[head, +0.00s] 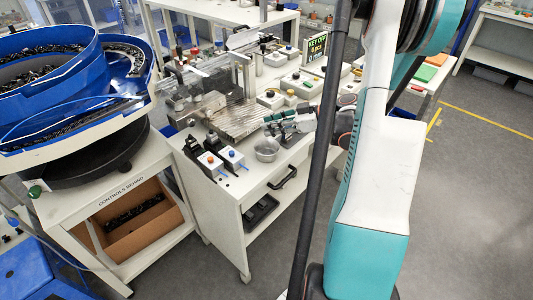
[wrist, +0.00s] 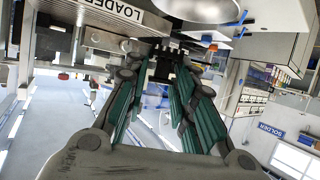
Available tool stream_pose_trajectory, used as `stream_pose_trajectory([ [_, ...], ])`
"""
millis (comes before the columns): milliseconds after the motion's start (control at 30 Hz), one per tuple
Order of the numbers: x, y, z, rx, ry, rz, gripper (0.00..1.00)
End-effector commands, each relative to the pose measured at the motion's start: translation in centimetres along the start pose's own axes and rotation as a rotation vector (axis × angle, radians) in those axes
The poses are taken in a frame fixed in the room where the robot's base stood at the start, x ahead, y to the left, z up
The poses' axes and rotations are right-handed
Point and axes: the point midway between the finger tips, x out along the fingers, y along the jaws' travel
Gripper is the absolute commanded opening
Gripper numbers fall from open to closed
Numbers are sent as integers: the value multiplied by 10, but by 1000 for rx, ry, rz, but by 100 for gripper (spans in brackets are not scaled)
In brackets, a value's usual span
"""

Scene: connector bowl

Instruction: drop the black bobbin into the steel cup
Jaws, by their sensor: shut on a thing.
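The steel cup (head: 266,150) stands on the white workbench, near its front edge, in the head view. Its rounded metal underside or side also shows at the top edge of the wrist view (wrist: 203,8). My gripper (head: 271,122), with green finger links, is just above and behind the cup in the picture. In the wrist view my gripper (wrist: 168,62) is shut on a small dark piece, the black bobbin (wrist: 166,56), between the fingertips. The bobbin cannot be made out in the head view. The inside of the cup is only partly visible.
Two small button boxes, with an orange button (head: 210,160) and a blue button (head: 231,156), stand left of the cup. A ribbed metal plate (head: 233,119) lies behind it. A blue bowl feeder (head: 60,150) stands at the left. The floor in front is clear.

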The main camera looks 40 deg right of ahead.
Motion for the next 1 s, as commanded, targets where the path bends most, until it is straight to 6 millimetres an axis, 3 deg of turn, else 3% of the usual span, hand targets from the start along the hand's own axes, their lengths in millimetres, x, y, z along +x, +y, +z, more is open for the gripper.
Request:
stream_pose_trajectory([
  [33, 0, 0, 0, 0, 0, 0, 12],
  [67, 0, 0, 0, 0, 0, 0, 29],
  [100, 0, 0, 0, 0, 0, 0, 38],
  [167, 0, 0, 0, 0, 0, 0, 47],
  [567, -5, 0, 0, 1, 0, 1, 47],
  [667, -16, 1, 0, 1, 0, 2, 47],
  [1000, -84, 1, 0, 1, 0, 4, 47],
])
